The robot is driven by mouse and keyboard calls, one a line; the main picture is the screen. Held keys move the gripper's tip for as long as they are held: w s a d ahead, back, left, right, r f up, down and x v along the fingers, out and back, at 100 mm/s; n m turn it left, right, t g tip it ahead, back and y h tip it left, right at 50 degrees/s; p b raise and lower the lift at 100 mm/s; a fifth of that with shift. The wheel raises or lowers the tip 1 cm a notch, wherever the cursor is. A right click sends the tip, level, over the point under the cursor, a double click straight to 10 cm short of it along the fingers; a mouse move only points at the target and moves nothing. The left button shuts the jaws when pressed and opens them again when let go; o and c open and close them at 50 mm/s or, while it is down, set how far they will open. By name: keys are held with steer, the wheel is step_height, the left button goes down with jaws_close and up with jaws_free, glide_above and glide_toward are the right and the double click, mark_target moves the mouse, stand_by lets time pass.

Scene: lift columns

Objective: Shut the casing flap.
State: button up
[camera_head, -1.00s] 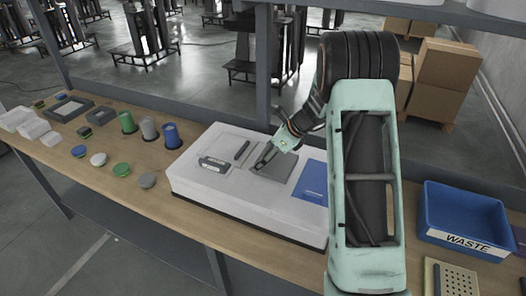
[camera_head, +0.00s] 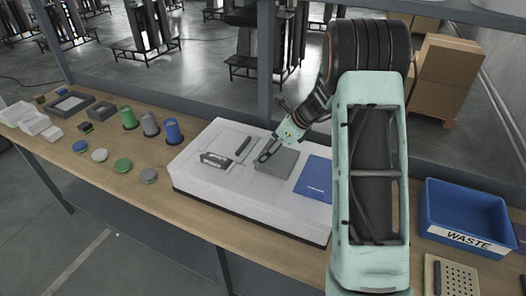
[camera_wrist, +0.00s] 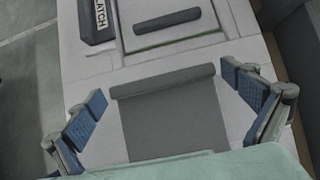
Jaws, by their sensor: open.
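The casing is a low pale box (camera_head: 205,185) on the bench. A dark grey square plate (camera_head: 278,164) lies on its top; in the wrist view the plate (camera_wrist: 170,125) has a thick rounded bar along its far edge. Beyond it is a pale framed panel (camera_wrist: 190,45) with a dark bar handle (camera_wrist: 168,20), beside a dark block marked LATCH (camera_wrist: 97,20). I cannot tell for certain which part is the flap. My gripper (camera_head: 264,156) is over the grey plate, open and empty; in the wrist view its fingers (camera_wrist: 172,100) are spread on either side of the plate.
A blue panel (camera_head: 315,178) lies on the casing's right part. Blue (camera_head: 172,132), grey and green cups and several round caps stand to the left. A blue WASTE bin (camera_head: 465,215) is at the right. A grey upright post (camera_head: 265,70) rises behind the casing.

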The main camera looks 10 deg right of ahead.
mark_target(282, 159)
steer(key=v, duration=0.9)
steer(key=shift+s+r, duration=0.2)
steer(key=shift+r, duration=0.15)
steer(key=shift+d, duration=0.15)
